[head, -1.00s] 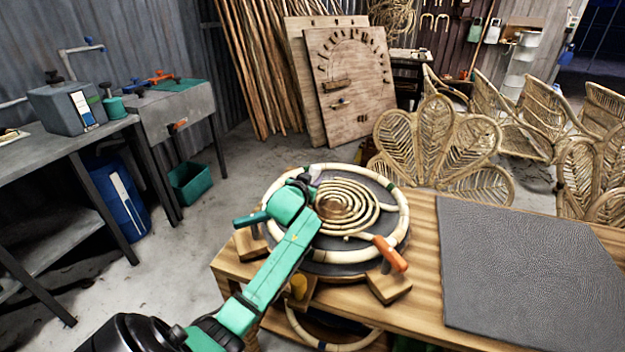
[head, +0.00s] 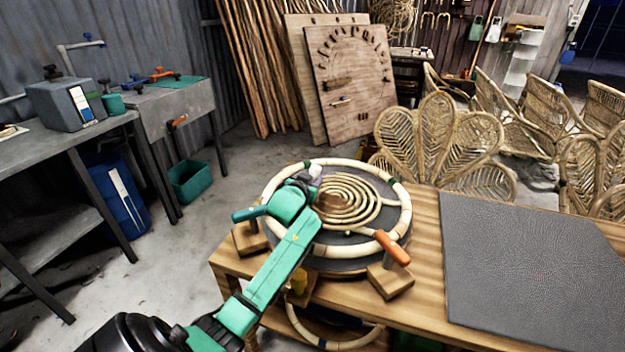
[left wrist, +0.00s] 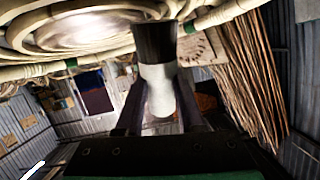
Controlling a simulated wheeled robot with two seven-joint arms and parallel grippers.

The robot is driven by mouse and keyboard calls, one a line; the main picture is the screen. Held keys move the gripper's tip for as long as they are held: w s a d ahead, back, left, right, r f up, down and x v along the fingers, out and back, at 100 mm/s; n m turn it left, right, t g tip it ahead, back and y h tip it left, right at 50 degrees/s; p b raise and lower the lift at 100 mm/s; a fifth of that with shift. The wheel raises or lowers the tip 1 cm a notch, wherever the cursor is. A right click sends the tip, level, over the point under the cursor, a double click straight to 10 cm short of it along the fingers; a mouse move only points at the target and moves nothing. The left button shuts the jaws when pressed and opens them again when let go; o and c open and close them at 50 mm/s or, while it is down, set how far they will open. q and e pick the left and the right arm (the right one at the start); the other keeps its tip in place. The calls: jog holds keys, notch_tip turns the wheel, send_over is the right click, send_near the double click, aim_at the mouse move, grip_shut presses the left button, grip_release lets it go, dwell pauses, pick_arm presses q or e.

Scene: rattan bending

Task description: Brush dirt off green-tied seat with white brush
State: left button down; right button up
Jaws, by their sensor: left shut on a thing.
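The round rattan seat (head: 384,237) lies on the turntable on the wooden bench, with a coiled centre and dark green ties on its pale ring. Brown dirt (head: 335,208) shows on the coil's left and middle part. My left gripper (head: 316,181) is over the left side of the seat, close to the coil. In the left wrist view it is shut on the white brush (left wrist: 160,90), whose dark bristles (left wrist: 156,42) point at the seat. Whether the bristles touch it cannot be told. The brush is mostly hidden in the head view. My right gripper is out of view.
An orange-handled clamp (head: 392,248) stands at the seat's front right, and a teal-handled one (head: 250,213) at its left. A dark mat (head: 530,270) covers the bench's right side. Another ring (head: 335,340) lies below. Rattan chairs (head: 440,140) stand behind.

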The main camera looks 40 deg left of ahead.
pick_arm(q)
jog(key=shift+f, duration=0.35)
